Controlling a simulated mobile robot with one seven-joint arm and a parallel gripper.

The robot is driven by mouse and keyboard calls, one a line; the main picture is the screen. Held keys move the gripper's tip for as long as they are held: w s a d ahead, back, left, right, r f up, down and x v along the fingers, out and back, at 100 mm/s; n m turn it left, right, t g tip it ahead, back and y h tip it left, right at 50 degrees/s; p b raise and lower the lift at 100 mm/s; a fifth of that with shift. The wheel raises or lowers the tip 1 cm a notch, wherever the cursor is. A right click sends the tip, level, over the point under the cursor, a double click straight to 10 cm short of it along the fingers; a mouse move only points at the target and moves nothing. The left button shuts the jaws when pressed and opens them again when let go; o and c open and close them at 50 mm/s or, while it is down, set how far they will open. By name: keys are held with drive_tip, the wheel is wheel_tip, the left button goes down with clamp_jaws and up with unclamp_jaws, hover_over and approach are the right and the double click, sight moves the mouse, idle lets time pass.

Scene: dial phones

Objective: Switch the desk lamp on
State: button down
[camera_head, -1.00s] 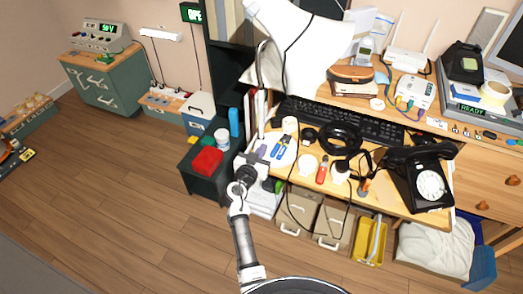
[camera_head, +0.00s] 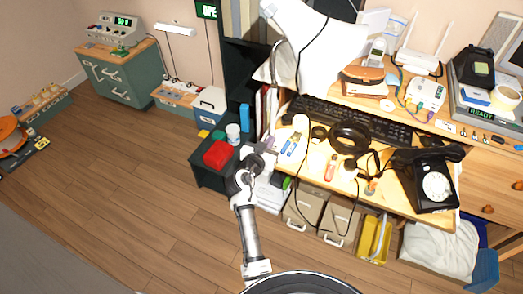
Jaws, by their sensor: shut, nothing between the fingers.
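The desk lamp's large white shade (camera_head: 325,50) hangs over the back left of the wooden desk (camera_head: 402,204), with a dark cord trailing over it. I cannot make out a switch on the lamp or tell whether it is lit. My gripper (camera_head: 268,147) is at the desk's left front edge, below and left of the shade and apart from it. Its fingers are small in the view and appear shut and empty. It is close to a blue-and-white tool (camera_head: 291,145) on the desk.
A black keyboard (camera_head: 360,119), a headset (camera_head: 349,136) and a black dial phone (camera_head: 432,180) crowd the desk. A dark side cabinet (camera_head: 207,176) with a red box (camera_head: 217,154) stands left of my arm. The wooden floor (camera_head: 130,210) at the left is open.

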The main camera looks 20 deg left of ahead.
drive_tip(key=s+r+b, duration=0.1)
drive_tip(key=s+r, duration=0.1)
drive_tip(key=s, duration=0.3)
drive_tip(key=shift+s+r, duration=0.15)
drive_tip(key=shift+s, duration=0.2)
